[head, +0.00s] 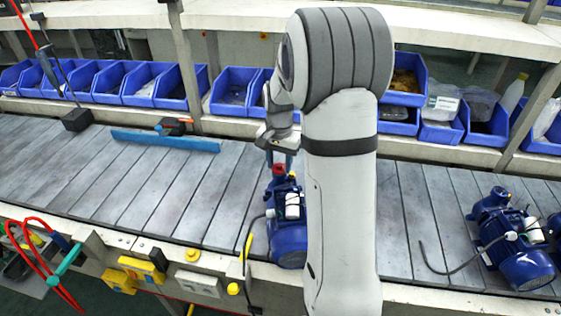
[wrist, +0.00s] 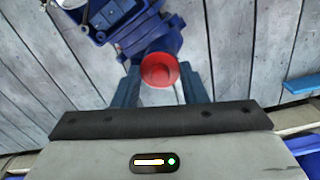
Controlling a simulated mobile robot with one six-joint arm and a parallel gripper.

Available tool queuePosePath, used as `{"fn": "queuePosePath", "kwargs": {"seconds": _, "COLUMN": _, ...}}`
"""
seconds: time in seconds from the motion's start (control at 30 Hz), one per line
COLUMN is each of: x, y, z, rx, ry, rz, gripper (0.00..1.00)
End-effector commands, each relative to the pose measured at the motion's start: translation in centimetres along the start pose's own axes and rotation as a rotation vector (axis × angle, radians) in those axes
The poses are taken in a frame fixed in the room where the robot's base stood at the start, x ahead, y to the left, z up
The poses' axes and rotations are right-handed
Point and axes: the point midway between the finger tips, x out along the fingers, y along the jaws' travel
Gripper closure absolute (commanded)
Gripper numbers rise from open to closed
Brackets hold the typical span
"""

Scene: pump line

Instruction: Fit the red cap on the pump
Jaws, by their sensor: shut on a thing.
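A blue pump (head: 288,235) stands on the grey slatted conveyor, partly hidden behind my arm in the head view. In the wrist view the pump (wrist: 115,22) is at the top, upside down to the camera. The red cap (wrist: 159,70) is between the two fingers of my gripper (wrist: 160,88), which is shut on it. In the head view the red cap (head: 280,169) shows just above the pump's port, below my gripper (head: 281,157). I cannot tell whether the cap touches the port.
Another blue pump (head: 507,240) with a black cable stands on the conveyor at the right. A blue bar (head: 165,140) lies at the back left. Blue bins (head: 235,92) line the shelf behind.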

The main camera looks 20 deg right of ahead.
Motion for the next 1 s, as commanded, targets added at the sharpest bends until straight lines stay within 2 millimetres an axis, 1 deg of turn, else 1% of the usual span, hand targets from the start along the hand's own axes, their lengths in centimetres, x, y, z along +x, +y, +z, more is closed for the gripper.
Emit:
{"fn": "queuePosePath", "kwargs": {"seconds": 0.2, "x": 0.4, "y": 0.0, "z": 0.0, "rx": 0.000, "ry": 0.000, "rz": 0.000, "gripper": 0.82}}
{"fn": "queuePosePath", "kwargs": {"seconds": 0.23, "x": 0.3, "y": 0.0, "z": 0.0, "rx": 0.000, "ry": 0.000, "rz": 0.000, "gripper": 0.59}}
{"fn": "queuePosePath", "kwargs": {"seconds": 0.5, "x": 0.3, "y": 0.0, "z": 0.0, "rx": 0.000, "ry": 0.000, "rz": 0.000, "gripper": 0.37}}
{"fn": "queuePosePath", "kwargs": {"seconds": 0.77, "x": 0.2, "y": 0.0, "z": 0.0, "rx": 0.000, "ry": 0.000, "rz": 0.000, "gripper": 0.36}}
{"fn": "queuePosePath", "kwargs": {"seconds": 1.0, "x": -1.1, "y": 0.0, "z": 0.0, "rx": 0.000, "ry": 0.000, "rz": 0.000, "gripper": 0.36}}
